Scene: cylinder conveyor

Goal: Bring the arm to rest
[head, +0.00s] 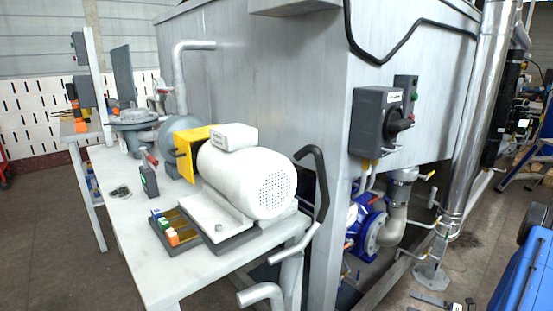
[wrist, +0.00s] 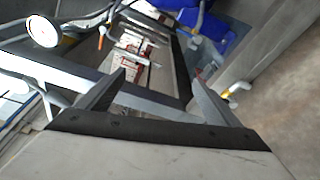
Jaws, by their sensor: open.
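My gripper (wrist: 159,78) shows in the wrist view, with its two grey fingers spread apart on a dark crossbar. Nothing is held between the fingers. Past them lies a dark-framed area with red and white pieces (wrist: 133,43), blurred and hard to make out. I cannot pick out my arm or gripper in the head view.
A white table (head: 152,262) carries a motor (head: 250,180) and a small tray (head: 177,247) with coloured blocks. A large grey tank (head: 265,85) stands behind. A blue pump (head: 365,225) and pipes sit low at right. The wrist view shows a round gauge (wrist: 42,30) and blue part (wrist: 215,22).

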